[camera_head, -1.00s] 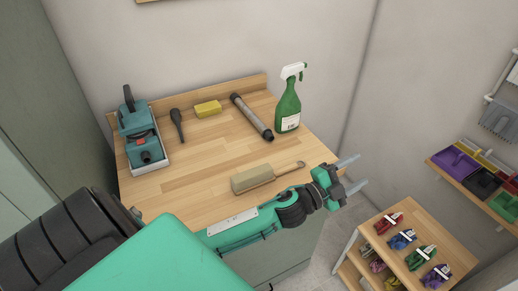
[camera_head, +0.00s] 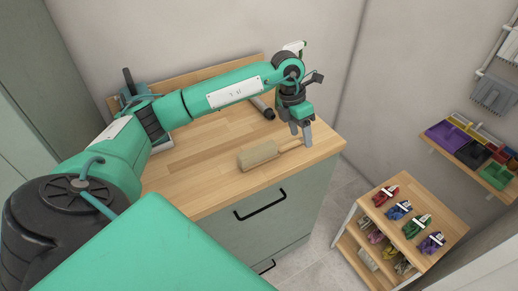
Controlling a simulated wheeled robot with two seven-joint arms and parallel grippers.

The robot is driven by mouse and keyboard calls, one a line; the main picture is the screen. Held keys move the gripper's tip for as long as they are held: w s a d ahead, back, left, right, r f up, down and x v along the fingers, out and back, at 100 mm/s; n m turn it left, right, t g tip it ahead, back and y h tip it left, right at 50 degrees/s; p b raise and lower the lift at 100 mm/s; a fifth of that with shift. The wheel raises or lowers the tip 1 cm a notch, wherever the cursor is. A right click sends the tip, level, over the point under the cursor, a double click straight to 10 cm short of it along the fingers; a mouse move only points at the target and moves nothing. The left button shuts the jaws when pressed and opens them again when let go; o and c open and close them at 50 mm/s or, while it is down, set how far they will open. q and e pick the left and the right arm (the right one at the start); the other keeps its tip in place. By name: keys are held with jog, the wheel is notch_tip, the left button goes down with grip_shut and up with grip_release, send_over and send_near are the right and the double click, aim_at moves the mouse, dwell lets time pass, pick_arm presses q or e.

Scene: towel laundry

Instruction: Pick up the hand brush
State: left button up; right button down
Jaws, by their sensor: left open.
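The hand brush (camera_head: 258,154) lies on the wooden worktop (camera_head: 210,185), with its pale block to the left and its thin handle pointing right. My left gripper (camera_head: 301,136) is open, with its fingers pointing down at the handle's right end. The fingers hide the handle's tip, and I cannot tell whether they touch it. My right gripper is not in view.
My left arm crosses above the worktop and hides most of the items at the back. The end of a grey tube (camera_head: 262,107) shows beneath it. A small shelf rack (camera_head: 440,222) with colourful bundles stands right. The worktop's front is clear.

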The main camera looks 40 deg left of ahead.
aim_at(272, 144)
pick_arm(q)
jog(key=a+r+y, duration=0.3)
jog(key=a, duration=0.5)
jog(key=shift+n, duration=0.5)
jog(key=f+p, duration=0.1)
jog(key=f, duration=0.4)
jog(key=f+p, duration=0.1)
jog(key=f, duration=0.2)
jog(key=shift+s+a+f+p, duration=0.15)
jog(key=shift+s+f+p, duration=0.1)
jog(key=shift+f+p, duration=0.55)
jog(key=shift+f, duration=0.05)
jog(key=f, duration=0.1)
jog(key=f+p, duration=0.1)
jog(key=f, duration=0.1)
jog(key=shift+a+f+p, duration=0.15)
jog(key=shift+a+p, duration=0.15)
jog(key=shift+p, duration=0.1)
jog(key=shift+f, duration=0.6)
jog(key=c, duration=1.1)
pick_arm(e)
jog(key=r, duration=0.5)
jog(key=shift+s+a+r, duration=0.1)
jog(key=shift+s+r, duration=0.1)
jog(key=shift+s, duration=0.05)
pick_arm(q)
jog(key=shift+r, duration=0.15)
